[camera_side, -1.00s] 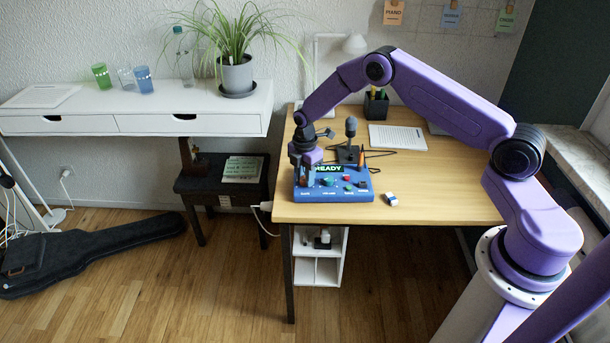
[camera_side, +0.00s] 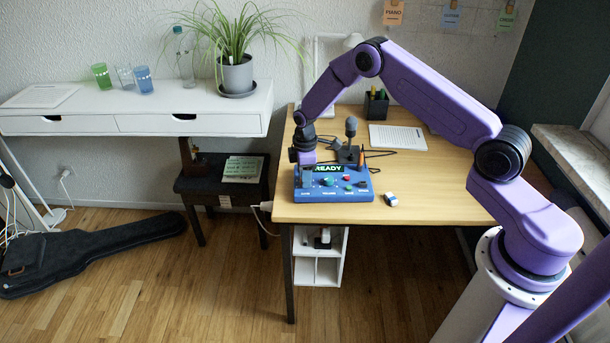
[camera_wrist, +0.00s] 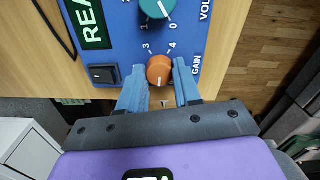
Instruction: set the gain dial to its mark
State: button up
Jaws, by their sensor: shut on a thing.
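The blue device (camera_side: 362,194) stands at the front left of the wooden desk, its display (camera_side: 328,169) reading READY. In the wrist view, the orange gain dial (camera_wrist: 159,69) has a white pointer line directed toward my gripper's palm. The numbers 3 and 4 are printed on the dial's far side, and GAIN is printed to its right. My gripper (camera_wrist: 159,76) has one finger on each side of the dial and is shut on it. In the side view, my gripper (camera_side: 306,168) is over the device's left end, and the gain dial is hard to make out there.
The teal volume dial (camera_wrist: 153,7) is close beyond the gain dial, and a black rocker switch (camera_wrist: 103,74) is to the left. A microphone (camera_side: 350,130) stands behind the device. A small white and blue object (camera_side: 391,199) lies to its right. The desk's front right is clear.

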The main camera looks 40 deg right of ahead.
jog(key=m, duration=0.4)
jog(key=shift+m, duration=0.3)
jog(key=m, duration=0.3)
jog(key=shift+m, duration=0.4)
jog(key=m, duration=0.4)
jog(key=shift+m, duration=2.1)
jog(key=o, duration=1)
jog(key=shift+o, duration=0.2)
jog(key=shift+r, duration=0.15)
notch_tip(320, 180, up, 17)
